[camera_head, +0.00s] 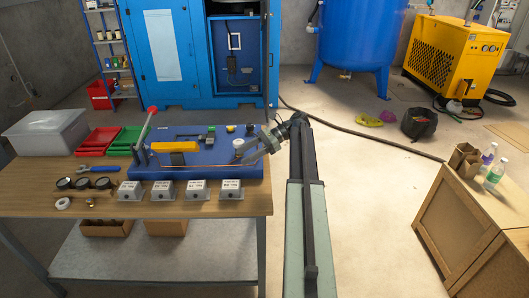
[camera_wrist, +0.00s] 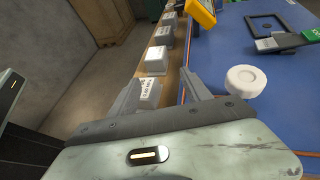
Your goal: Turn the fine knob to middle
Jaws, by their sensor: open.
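A round white knob (camera_head: 238,143) stands on the right end of the blue panel (camera_head: 222,168) on the workbench. I take it for the fine knob, but no label on it is readable. In the wrist view the white knob (camera_wrist: 245,80) sits to the right of my right finger, outside the jaws and apart from them. My gripper (camera_head: 254,147) is at the panel's right edge, close to the knob. Its fingers (camera_wrist: 160,85) are spread with nothing between them. I cannot tell which way the knob is turned.
A yellow part (camera_head: 176,147) and a red-tipped lever (camera_head: 148,125) stand on the panel to the left. Several small labelled boxes (camera_head: 195,190) line the bench front. Red (camera_head: 98,141) and green (camera_head: 125,139) trays lie left. Open floor (camera_head: 370,190) lies to the right.

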